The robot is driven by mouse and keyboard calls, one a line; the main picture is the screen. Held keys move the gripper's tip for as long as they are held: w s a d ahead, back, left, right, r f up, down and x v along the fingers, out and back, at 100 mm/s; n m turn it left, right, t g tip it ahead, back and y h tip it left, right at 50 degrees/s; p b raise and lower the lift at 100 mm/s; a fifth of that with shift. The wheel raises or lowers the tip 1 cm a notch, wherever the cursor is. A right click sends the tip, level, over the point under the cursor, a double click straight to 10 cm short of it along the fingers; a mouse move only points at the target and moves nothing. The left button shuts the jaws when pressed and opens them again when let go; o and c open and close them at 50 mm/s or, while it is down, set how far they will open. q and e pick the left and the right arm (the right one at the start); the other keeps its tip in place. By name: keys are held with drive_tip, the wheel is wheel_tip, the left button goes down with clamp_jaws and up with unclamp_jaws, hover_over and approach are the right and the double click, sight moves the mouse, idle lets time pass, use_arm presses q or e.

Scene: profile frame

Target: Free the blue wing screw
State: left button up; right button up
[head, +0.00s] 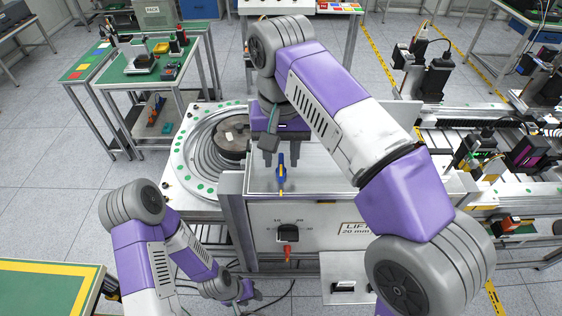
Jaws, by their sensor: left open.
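The blue wing screw (281,172) stands upright at the profile frame (330,180), with a yellow tip at its lower end. My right gripper (275,160) points down just above and to the left of the screw. Its two fingers look apart, and the right one overlaps the top of the screw in the picture. I cannot tell whether it touches the screw. My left gripper (246,293) is low, in front of the frame and to its left, open and empty. Its fingers are small in the view.
A front panel (325,232) with a black knob (288,233) and a red-orange lever (287,254) lies below the screw. A round ringed unit (187,150) with a dark disc stands left. Conveyor machinery (480,125) fills the right. Open floor (60,200) lies left.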

drive_tip(key=shift+f, duration=0.95)
drive_tip(key=shift+c, duration=0.4)
clamp_jaws()
